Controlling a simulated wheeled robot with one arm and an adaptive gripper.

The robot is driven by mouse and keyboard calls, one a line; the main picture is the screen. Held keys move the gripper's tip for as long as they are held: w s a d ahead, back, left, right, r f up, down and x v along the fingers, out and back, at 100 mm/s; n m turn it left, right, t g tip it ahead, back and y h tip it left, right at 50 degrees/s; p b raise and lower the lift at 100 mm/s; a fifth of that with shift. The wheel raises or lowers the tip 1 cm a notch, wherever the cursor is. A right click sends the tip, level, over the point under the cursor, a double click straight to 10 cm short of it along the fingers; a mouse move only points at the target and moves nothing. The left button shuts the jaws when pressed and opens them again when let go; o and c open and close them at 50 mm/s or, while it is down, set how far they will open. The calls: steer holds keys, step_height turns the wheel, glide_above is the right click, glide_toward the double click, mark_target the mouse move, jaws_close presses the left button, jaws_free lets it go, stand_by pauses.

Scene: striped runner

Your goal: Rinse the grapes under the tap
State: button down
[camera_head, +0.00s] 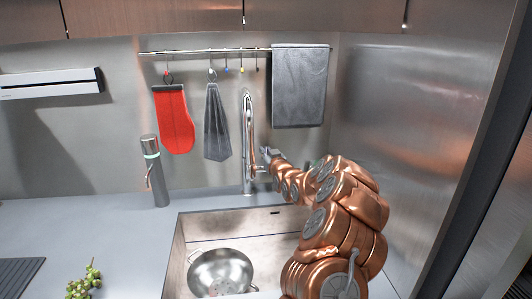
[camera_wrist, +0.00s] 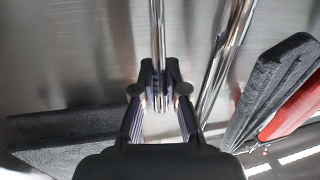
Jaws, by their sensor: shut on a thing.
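The green grapes (camera_head: 84,282) lie on the counter at the lower left in the head view. The chrome tap (camera_head: 247,140) stands upright at the back of the sink (camera_head: 208,221). Its tall pipe also shows in the wrist view (camera_wrist: 226,62). My gripper (camera_head: 267,157) is just right of the tap, away from the grapes. In the wrist view my gripper (camera_wrist: 160,92) is shut on a thin metal rod, which looks like the tap lever (camera_wrist: 157,35). I cannot make out any water running.
A metal colander (camera_head: 221,272) sits in the sink. A dark bottle (camera_head: 155,172) stands left of the tap. A red mitt (camera_head: 174,119), a grey cloth (camera_head: 217,123) and a grey towel (camera_head: 299,87) hang from the rail behind. The counter between grapes and bottle is clear.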

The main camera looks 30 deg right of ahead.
steer(key=shift+f+b, duration=0.15)
steer(key=shift+b, duration=0.2)
steer(key=shift+s+f+t+b, duration=0.2)
steer(key=shift+s+t+b, duration=0.1)
steer(key=shift+b, duration=0.65)
steer(key=t+b, duration=0.1)
steer(key=b, duration=0.1)
steer(key=s+a+t+b, duration=0.1)
steer(key=b, duration=0.2)
steer(key=shift+s+f+n+h+b, duration=0.1)
steer(key=shift+s+n+h+b, duration=0.1)
steer(key=shift+n+h+b, duration=0.15)
steer(key=c, duration=1.2)
jaws_free()
steer(key=v, duration=1.2)
